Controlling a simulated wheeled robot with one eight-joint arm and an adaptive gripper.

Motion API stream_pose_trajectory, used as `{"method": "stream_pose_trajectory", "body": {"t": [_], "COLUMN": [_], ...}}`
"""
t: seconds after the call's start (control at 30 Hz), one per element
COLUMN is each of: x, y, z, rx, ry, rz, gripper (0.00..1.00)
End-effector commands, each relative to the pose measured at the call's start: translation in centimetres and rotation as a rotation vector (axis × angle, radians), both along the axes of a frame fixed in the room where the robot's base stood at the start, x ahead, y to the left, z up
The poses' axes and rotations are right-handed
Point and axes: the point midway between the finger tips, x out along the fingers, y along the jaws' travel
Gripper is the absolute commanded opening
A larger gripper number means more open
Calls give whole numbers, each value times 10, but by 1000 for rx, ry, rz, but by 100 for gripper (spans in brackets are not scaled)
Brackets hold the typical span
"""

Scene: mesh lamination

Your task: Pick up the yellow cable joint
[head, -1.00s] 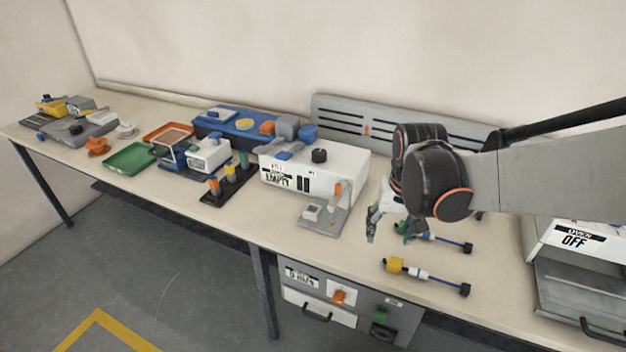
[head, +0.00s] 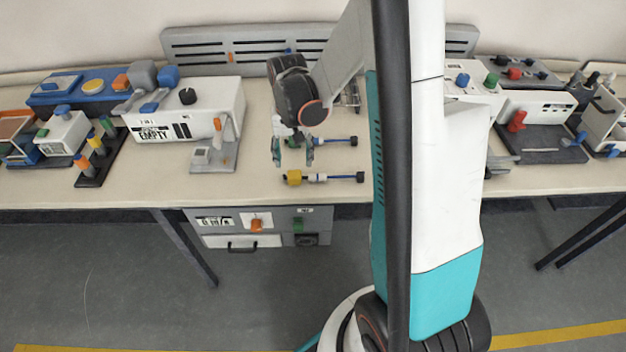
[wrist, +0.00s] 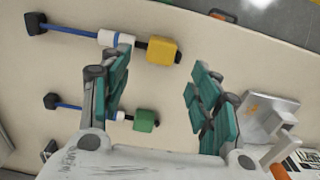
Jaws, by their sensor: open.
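The yellow cable joint (head: 293,178) lies on the bench near its front edge, with a white sleeve, a blue cable and a dark end to its right. In the wrist view the yellow joint (wrist: 164,51) is beyond the fingertips, between their lines but nearer the left finger. My gripper (head: 293,160) is open and empty, just behind and above the yellow joint. The wrist view shows its teal fingers (wrist: 158,85) spread apart. A green cable joint (wrist: 145,120) on a similar blue cable lies closer to the gripper's base; its cable (head: 335,141) shows in the head view.
A white box marked EMPTY (head: 180,112) with a grey platform (head: 213,157) stands to the left. A slotted grey panel (head: 240,52) is at the back. My arm column hides part of the bench to the right.

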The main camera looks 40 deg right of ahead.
Motion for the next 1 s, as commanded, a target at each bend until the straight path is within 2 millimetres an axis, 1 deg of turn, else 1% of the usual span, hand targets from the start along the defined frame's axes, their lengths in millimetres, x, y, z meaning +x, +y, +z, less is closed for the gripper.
{"method": "stream_pose_trajectory", "body": {"t": [0.03,0.27,0.37,0.5,0.6,0.87,0.9,0.97,1.0], "x": [0,0,-1,-2,-2,-3,-3,-3,-3], "y": [0,1,2,2,2,3,3,3,3], "z": [-6,-17,-29,-51,-60,-61,-61,-61,-61], "rx": [0,0,0,0,0,1,1,2,2], "ry": [0,0,0,0,0,-1,-1,0,0], "rz": [0,1,1,1,1,1,1,1,1], "gripper": [57,57,57,57,57,57,48,35,26]}}
